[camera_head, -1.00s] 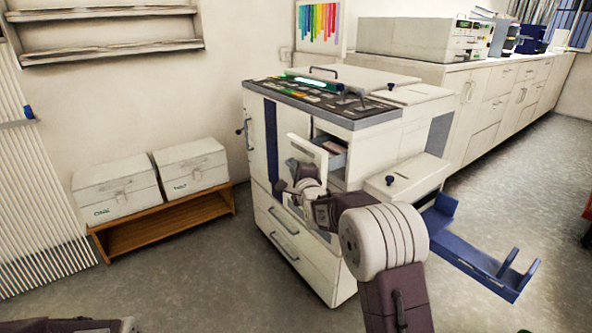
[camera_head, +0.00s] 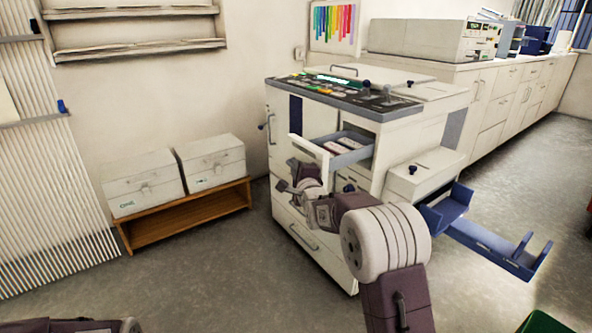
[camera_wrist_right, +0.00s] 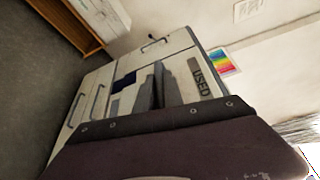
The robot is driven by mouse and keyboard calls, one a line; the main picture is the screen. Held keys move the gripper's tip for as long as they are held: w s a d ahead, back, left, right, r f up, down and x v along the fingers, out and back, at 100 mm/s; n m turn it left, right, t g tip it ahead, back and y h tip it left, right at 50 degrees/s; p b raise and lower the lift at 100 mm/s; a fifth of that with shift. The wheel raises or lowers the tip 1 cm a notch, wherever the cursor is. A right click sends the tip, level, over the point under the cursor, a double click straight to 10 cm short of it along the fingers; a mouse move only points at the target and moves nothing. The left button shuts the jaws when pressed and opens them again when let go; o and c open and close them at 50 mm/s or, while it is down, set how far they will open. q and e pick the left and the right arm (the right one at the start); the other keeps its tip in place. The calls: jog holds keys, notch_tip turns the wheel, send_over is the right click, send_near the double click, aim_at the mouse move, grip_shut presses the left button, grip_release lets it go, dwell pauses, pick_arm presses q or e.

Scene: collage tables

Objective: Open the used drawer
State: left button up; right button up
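The used drawer (camera_head: 312,153) is in the upper front of the white machine and stands pulled out, its grey tray with a few small packets showing. In the right wrist view its front (camera_wrist_right: 205,72) carries the label USED. My right gripper (camera_head: 284,186) is at the drawer front in the head view. In the right wrist view its two dark fingers (camera_wrist_right: 154,82) are close together against that front, and it seems shut on the handle, which the fingers hide. Only a bit of my left arm shows at the lower left; its gripper is out of view.
The white machine (camera_head: 392,162) has a lower drawer with a bar handle (camera_head: 303,237) and a blue tray (camera_head: 490,243) on its right. Two white boxes (camera_head: 142,184) stand on a wooden rack (camera_head: 190,217) to the left. The grey floor between is clear.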

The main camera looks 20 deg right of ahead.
jog(key=shift+o, duration=1.4)
jog(key=shift+s, duration=0.1)
jog(key=shift+s+r, duration=0.15)
jog(key=shift+s, duration=0.25)
jog(key=s+p, duration=0.2)
jog(key=s, duration=0.6)
jog(key=shift+a+r, duration=0.15)
jog(key=shift+r, duration=0.05)
